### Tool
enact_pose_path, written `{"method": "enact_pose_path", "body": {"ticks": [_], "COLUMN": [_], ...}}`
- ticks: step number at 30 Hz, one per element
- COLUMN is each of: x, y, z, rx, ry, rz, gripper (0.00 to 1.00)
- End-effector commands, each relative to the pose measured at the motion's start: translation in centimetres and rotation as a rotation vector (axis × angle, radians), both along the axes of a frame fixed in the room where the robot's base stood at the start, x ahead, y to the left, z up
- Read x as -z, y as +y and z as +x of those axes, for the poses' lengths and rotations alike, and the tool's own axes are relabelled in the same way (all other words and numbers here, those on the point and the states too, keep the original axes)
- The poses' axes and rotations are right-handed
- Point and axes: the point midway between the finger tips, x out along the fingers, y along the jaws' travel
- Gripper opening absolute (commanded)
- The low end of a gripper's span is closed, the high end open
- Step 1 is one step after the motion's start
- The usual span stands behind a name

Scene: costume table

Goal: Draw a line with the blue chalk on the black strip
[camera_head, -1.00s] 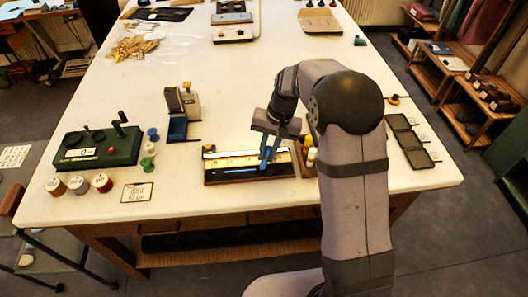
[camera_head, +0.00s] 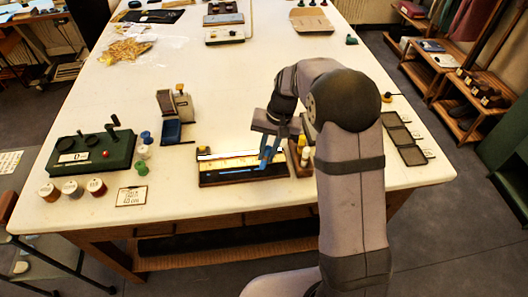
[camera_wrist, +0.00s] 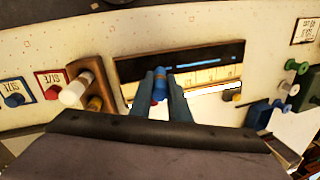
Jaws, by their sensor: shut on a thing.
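My gripper (camera_head: 266,158) is shut on the blue chalk (camera_wrist: 160,85), a short blue stick pointing down between the fingertips in the wrist view. In the head view the fingers mostly hide the chalk. The chalk is over the near side of a shallow wooden board (camera_head: 206,181), toward its right end. The black strip (camera_wrist: 130,68) runs along the board's near edge, beside a pale ruled band. A thin blue streak (camera_wrist: 205,72) shows along the strip, left of the gripper in the head view. I cannot tell whether the chalk tip touches the strip.
Dark framed trays (camera_head: 404,138) lie farther right. At left are a green box (camera_head: 92,153), several spools (camera_head: 72,190) and a small card (camera_head: 131,196). The white table (camera_head: 235,100) is clear behind the board.

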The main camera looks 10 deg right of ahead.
Motion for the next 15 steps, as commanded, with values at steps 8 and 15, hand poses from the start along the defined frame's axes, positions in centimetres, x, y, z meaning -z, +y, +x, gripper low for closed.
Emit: {"method": "enact_pose_path", "body": {"ticks": [8, 15], "x": [0.01, 0.0], "y": [-0.72, -0.71], "z": [-0.06, -0.04], "rx": [0.001, 0.0], "ry": [0.001, 0.001], "rz": [-0.001, 0.0], "gripper": [0.0, 0.0]}}
